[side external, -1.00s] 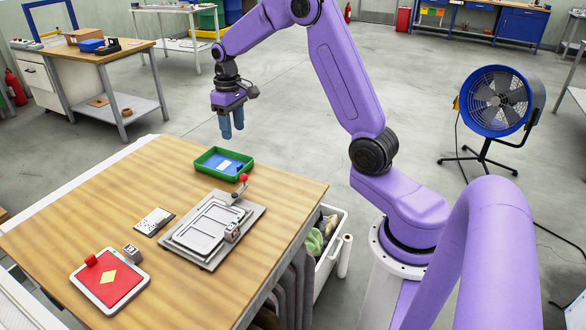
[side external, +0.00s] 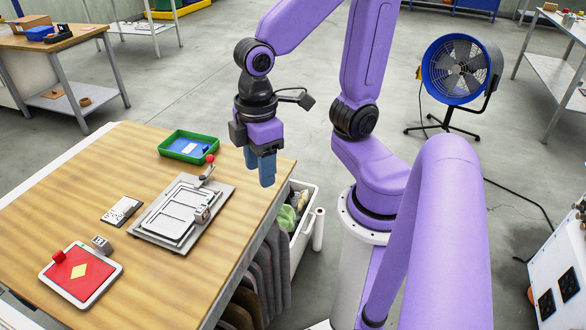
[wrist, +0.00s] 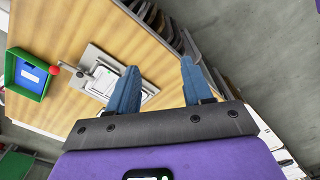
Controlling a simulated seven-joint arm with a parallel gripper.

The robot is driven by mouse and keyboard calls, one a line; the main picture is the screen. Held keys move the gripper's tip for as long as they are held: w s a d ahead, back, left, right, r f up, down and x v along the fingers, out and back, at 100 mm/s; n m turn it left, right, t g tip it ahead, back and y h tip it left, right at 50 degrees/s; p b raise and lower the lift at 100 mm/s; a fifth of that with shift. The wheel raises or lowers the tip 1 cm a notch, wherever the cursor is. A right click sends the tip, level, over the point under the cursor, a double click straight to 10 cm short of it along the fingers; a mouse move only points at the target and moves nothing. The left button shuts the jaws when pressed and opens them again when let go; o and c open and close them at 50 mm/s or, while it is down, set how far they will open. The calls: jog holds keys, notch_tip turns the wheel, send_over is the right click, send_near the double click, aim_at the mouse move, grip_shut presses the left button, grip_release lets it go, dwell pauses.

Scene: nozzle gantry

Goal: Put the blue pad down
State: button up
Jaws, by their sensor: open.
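A flat blue pad (side external: 190,148) with a white label lies in the green tray (side external: 167,151) at the table's far edge. They also show in the wrist view at left, the pad (wrist: 31,74) inside the tray (wrist: 11,70). My gripper (side external: 262,178) points down with its blue fingers apart and nothing between them. It hangs at the table's right edge, to the right of the tray and of the grey fixture (side external: 160,236). In the wrist view my gripper (wrist: 160,65) is open and empty, with part of the fixture behind the left finger.
The fixture has a red-knobbed lever (side external: 209,164) standing up. A small white card (side external: 121,211) lies between. A white bin (side external: 300,228) stands below the table's right edge.

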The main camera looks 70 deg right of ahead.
jog(key=s+d+n, duration=0.1)
jog(key=s+n, duration=0.1)
jog(key=s, duration=0.4)
jog(key=shift+d+f, duration=0.2)
jog(key=shift+f, duration=0.25)
dwell(0.6)
